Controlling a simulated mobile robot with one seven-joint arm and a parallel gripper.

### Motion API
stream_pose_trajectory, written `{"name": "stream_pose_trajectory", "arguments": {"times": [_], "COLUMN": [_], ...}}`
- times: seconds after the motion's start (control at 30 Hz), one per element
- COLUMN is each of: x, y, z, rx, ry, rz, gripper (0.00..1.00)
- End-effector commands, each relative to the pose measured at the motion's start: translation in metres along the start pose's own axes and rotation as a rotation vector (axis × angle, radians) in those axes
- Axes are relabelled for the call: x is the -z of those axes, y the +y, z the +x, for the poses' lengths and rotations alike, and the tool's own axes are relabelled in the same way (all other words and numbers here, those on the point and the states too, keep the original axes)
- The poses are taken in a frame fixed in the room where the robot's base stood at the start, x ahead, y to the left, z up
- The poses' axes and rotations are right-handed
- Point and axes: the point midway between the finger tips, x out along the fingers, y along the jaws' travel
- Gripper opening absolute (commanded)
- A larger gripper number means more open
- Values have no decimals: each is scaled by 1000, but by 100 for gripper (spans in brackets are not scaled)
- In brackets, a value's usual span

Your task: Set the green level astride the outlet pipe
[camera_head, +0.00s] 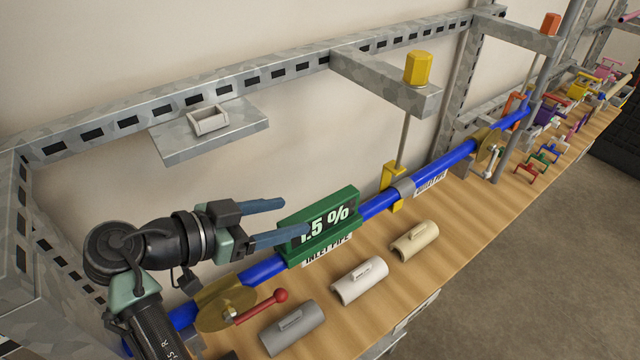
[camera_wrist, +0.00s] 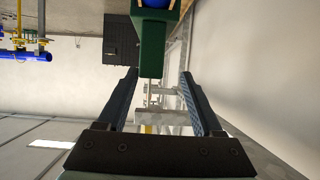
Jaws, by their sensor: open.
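The green level (camera_head: 318,228), marked with a percent figure, sits astride the blue inlet pipe (camera_head: 265,270), above the "INLET PIPE" label. The blue outlet pipe (camera_head: 455,158) continues to the upper right beyond a grey collar (camera_head: 403,187), with its own label (camera_head: 430,184). My gripper (camera_head: 294,218) is open at the level's left end; the near finger covers part of the level's figure. In the wrist view the level (camera_wrist: 152,50) shows just beyond and between the spread fingertips (camera_wrist: 158,76). I cannot tell whether a finger touches it.
Grey (camera_head: 292,328), white (camera_head: 360,281) and cream (camera_head: 415,241) half-shells lie on the wooden bench in front of the pipe. A yellow-knobbed post (camera_head: 418,70) stands by the collar. A red-handled clamp (camera_head: 262,302) is near the left. A metal shelf (camera_head: 210,140) is behind.

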Motion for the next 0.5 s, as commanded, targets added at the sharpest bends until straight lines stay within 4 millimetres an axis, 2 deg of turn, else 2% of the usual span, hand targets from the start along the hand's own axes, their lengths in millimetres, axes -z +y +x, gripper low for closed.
{"name": "stream_pose_trajectory", "arguments": {"times": [0.17, 0.5], "x": [2, 2], "y": [6, 14], "z": [1, 40], "rx": [-41, -43], "ry": [14, 12], "rz": [6, 5], "gripper": [68, 68]}}
